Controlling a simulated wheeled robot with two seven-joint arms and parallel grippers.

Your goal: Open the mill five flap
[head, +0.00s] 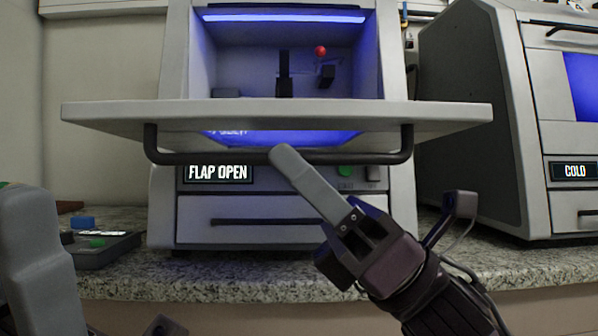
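The mill in the middle has its wide grey flap (275,112) swung down to about level, standing out toward me. Its display (218,173) reads "FLAP OPEN". A dark bar handle (215,158) hangs under the flap's front edge. My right gripper (283,155) comes in from the lower right, its grey fingertip overlapping the handle's lower edge in the picture. I cannot tell whether it touches. Its fingers show as one piece, so its opening is unclear. A grey part of my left arm or gripper (40,260) stands at the lower left edge, mostly cut off.
Inside the lit chamber are a red knob (320,51) and dark fittings. A drawer (265,222) sits below the display. A second machine marked "COLD" (574,171) stands at the right.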

